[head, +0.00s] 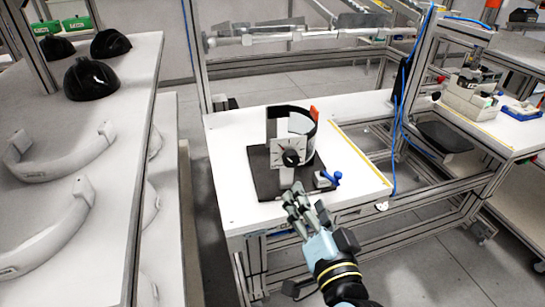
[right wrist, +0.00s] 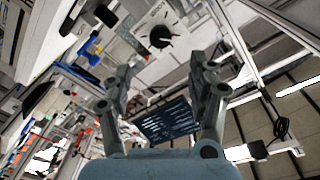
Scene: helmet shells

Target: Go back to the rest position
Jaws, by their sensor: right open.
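My right gripper (head: 305,203) comes in from the bottom of the head view. It is at the front edge of the white table (head: 235,145), just in front of the fixture with a black dial (head: 290,157). In the right wrist view, the fingers of my right gripper (right wrist: 160,75) stand apart with nothing between them, and the dial (right wrist: 161,36) shows beyond them. I cannot tell whether the gripper touches the table. My left gripper is not in view.
The fixture stands on a dark base plate (head: 265,181) with a blue-handled clamp (head: 329,179). Black helmet shells (head: 91,79) and white curved parts (head: 50,235) lie on the left shelf. Bins (head: 470,90) stand on the right bench. A blue cable (head: 396,115) hangs between.

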